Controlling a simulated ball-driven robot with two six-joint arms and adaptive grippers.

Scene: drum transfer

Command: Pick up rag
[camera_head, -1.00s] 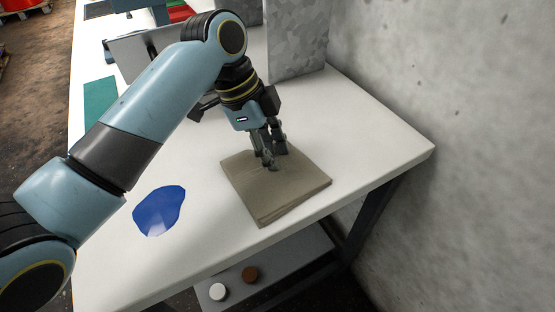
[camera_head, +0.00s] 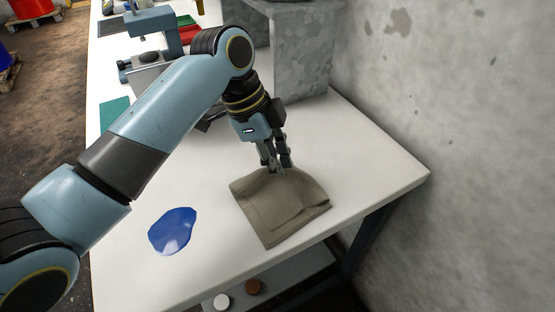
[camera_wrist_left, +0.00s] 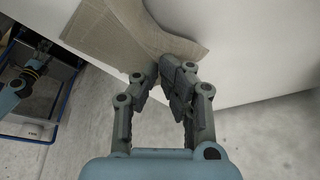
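The rag (camera_head: 270,215) is an olive-brown folded cloth on the white table. Its back part is pulled up into a raised fold at my left gripper (camera_head: 275,169), while its front part lies on the tabletop. The left gripper points down, with its fingers close together and pinching the fold. In the left wrist view, the rag (camera_wrist_left: 115,35) bunches up between the fingertips of the left gripper (camera_wrist_left: 168,72). The exact pinch point is partly hidden by the fingers.
The white table (camera_head: 370,150) has free room right of the rag. A flat blue patch (camera_head: 172,232) lies left of it. A grey speckled panel (camera_head: 302,55) stands behind, and a concrete wall (camera_head: 470,120) is at the right. A teal sheet (camera_head: 114,113) lies at the left edge.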

